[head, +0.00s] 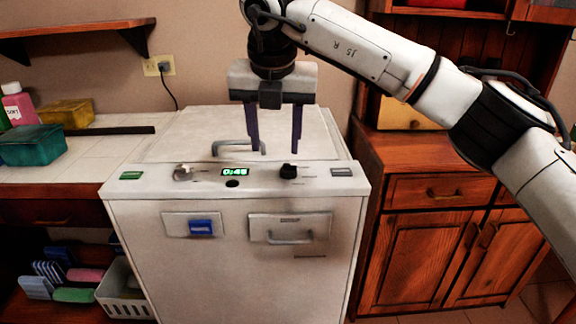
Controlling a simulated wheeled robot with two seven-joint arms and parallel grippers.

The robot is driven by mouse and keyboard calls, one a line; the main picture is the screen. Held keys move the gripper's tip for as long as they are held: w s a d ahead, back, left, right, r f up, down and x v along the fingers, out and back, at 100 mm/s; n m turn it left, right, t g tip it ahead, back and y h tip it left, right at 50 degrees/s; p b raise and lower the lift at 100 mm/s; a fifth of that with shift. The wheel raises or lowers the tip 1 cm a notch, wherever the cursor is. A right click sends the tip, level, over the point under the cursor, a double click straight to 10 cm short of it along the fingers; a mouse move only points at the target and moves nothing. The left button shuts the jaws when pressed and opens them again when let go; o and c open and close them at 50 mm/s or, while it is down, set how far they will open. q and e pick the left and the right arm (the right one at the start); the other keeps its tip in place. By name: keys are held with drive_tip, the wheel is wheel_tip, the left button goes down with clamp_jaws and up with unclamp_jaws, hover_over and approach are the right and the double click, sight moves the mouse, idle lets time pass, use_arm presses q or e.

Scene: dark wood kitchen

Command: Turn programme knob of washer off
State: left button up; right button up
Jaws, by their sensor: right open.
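The white washer (240,255) stands in the middle, with its control panel along the top front edge. A silver knob (183,172) is at the panel's left and a black knob (289,171) at its right. The labels are too small to read, so I cannot tell which is the programme knob. A green display (235,172) between them is lit and seems to read 0:45. My right gripper (275,148) points down above the washer top, open and empty. Its right finger appears just above the black knob; contact is not clear. My left gripper is out of view.
A grey handle (238,148) is on the washer's lid. A tiled counter (95,156) with a pink bottle (18,104) and boxes is at left. A wooden cabinet (430,240) stands close at right. A shelf (70,31) hangs at upper left.

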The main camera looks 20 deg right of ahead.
sight(289, 164)
drive_tip(key=shift+m+h, duration=0.4)
drive_tip(key=w+d+f, duration=0.1)
drive_tip(key=f, duration=0.1)
drive_tip(key=w+d+f, duration=0.1)
drive_tip(key=f, duration=0.2)
drive_tip(key=w+d+f, duration=0.1)
drive_tip(key=f, duration=0.1)
drive_tip(key=shift+w+d+f, duration=0.3)
drive_tip(key=shift+w+d, duration=0.05)
drive_tip(key=shift+w, duration=0.05)
drive_tip(key=c, duration=1)
